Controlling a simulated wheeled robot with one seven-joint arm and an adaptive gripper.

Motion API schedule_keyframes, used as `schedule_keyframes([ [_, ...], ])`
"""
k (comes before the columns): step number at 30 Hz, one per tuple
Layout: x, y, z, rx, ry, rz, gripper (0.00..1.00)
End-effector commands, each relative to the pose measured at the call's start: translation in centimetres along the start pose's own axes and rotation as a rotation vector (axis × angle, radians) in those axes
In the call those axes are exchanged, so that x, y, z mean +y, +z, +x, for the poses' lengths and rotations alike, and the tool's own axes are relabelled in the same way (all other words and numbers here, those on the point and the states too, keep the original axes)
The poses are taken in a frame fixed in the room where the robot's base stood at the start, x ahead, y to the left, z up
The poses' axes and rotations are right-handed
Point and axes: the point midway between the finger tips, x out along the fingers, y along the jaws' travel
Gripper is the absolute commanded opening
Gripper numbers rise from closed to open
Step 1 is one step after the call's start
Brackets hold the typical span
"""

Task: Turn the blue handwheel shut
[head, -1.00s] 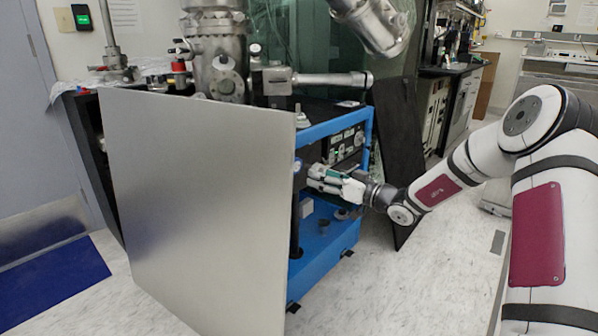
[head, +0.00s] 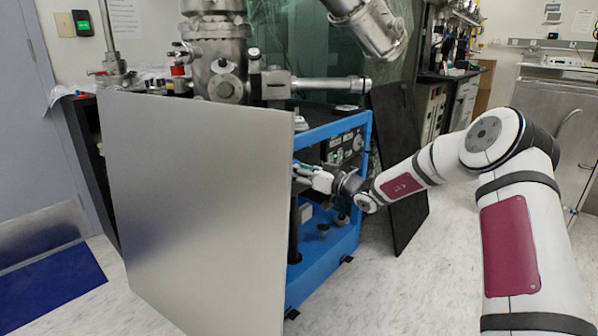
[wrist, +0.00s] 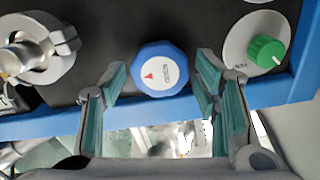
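The blue handwheel (wrist: 160,82) shows in the wrist view on a dark panel, with a white centre label bearing a red arrow mark and small print. My gripper (wrist: 162,72) is open, its teal-padded fingers to the left and right of the handwheel. I see gaps on both sides, so it does not grip the wheel. In the head view my gripper (head: 303,174) is inside the blue-framed cart beside the silver panel's edge. The handwheel cannot be made out there.
A green knob (wrist: 265,50) on a white dial sits right of the handwheel, and a metal clamp fitting (wrist: 42,50) sits left. The blue frame (wrist: 275,93) runs just below. A large silver panel (head: 195,200) covers the cart's near left side. A black board (head: 402,150) leans at right.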

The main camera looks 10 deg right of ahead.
Motion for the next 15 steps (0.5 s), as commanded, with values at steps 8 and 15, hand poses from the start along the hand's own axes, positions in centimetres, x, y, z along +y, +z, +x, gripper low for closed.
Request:
schedule_keyframes([
  [8,0.00,0.00,-0.02,0.000,0.000,0.001,0.16],
  [15,-0.03,0.01,0.00,0.000,-0.001,0.042,0.16],
])
